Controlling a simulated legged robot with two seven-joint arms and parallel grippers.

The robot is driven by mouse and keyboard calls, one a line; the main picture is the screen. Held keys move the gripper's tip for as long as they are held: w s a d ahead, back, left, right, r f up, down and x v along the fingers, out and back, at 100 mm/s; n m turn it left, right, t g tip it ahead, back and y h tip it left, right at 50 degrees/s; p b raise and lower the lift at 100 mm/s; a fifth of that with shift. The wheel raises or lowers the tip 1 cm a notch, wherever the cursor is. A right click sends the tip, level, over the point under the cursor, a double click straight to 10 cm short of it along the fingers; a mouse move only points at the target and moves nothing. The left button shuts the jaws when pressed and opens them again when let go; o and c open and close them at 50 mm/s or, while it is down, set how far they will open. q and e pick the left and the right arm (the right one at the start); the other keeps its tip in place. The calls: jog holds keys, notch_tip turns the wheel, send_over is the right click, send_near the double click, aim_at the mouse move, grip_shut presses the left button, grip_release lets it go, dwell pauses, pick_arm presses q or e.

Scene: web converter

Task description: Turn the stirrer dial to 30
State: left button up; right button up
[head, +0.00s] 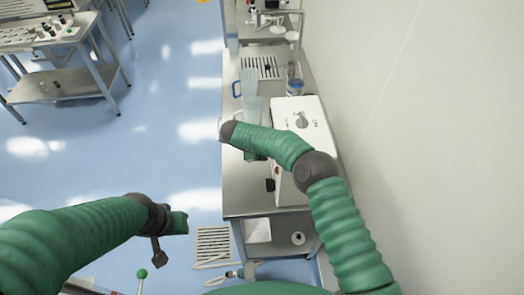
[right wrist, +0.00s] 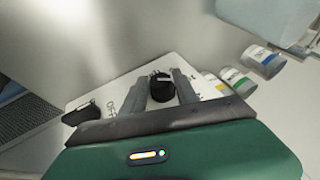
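The stirrer is a white box (head: 288,178) on the steel bench against the right wall. In the right wrist view a black round dial (right wrist: 162,88) stands on its white panel (right wrist: 110,92), with "OFF" printed to the left. My right gripper (right wrist: 159,77) is open, with one grey finger on each side of the dial. I cannot tell whether either finger touches it. In the head view my right arm crosses over the stirrer and hides this dial and the fingers. My left gripper (head: 160,250) hangs above the floor, away from the bench; its opening is unclear.
A black switch (right wrist: 84,113) sits on the panel left of the dial. Several labelled bottles (right wrist: 262,62) stand to the right. A grey knob (head: 302,120) is on the box's top. Glassware (head: 295,86) and a slotted tray (head: 262,68) lie farther back. Open floor is left.

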grip_shut()
jog(key=shift+t, duration=0.4)
jog(key=t+b, duration=0.3)
jog(key=b, duration=0.2)
jog(key=f+m+t+b, duration=0.1)
jog(key=t+b, duration=0.1)
jog(key=b, duration=0.4)
jog(key=s+f+m+t+h+b, duration=0.1)
jog(key=t+b, duration=0.2)
jog(key=b, duration=0.2)
jog(key=shift+t, duration=0.3)
jog(key=shift+r+m+t+b, duration=0.3)
jog(key=shift+t+b, duration=0.1)
jog(key=shift+b, duration=0.45)
jog(key=shift+s, duration=0.1)
